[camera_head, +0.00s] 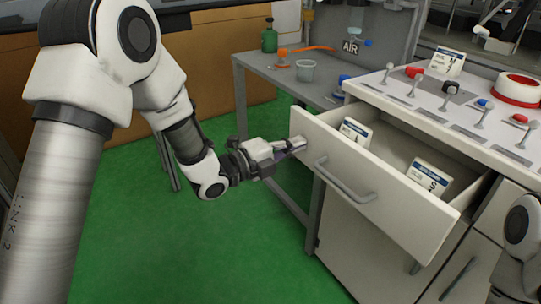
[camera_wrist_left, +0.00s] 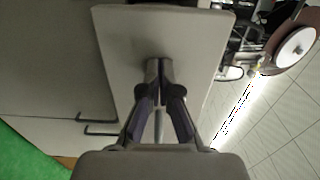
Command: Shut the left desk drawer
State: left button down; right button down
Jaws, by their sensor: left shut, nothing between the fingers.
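The left desk drawer (camera_head: 375,195) is white with a grey bar handle (camera_head: 345,181), and it stands pulled well out of the desk. Two white cards with blue print, one (camera_head: 355,131) at the back left and one (camera_head: 429,179) nearer the right, stand inside it. My left gripper (camera_head: 301,143) is shut and empty, with its fingertips at the left end of the drawer front. In the left wrist view the shut fingertips (camera_wrist_left: 159,66) lie over the drawer front (camera_wrist_left: 185,40); I cannot tell whether they touch it. My right gripper is out of view.
The desk top (camera_head: 450,110) holds several small levers, a card and a red-and-white roll (camera_head: 516,88). A grey side table (camera_head: 290,75) with a clear cup (camera_head: 306,70) and a green bottle (camera_head: 269,37) stands behind. Green floor (camera_head: 240,240) is free left of the drawer.

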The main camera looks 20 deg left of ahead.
aim_at(343, 124)
pick_arm(q)
jog(key=x, duration=1.5)
jog(key=shift+w+d, duration=0.25)
jog(key=shift+w, duration=0.05)
jog(key=shift+w+d, duration=0.1)
jog(key=shift+w, duration=0.05)
jog(key=shift+r, duration=0.2)
jog(key=shift+r, duration=0.1)
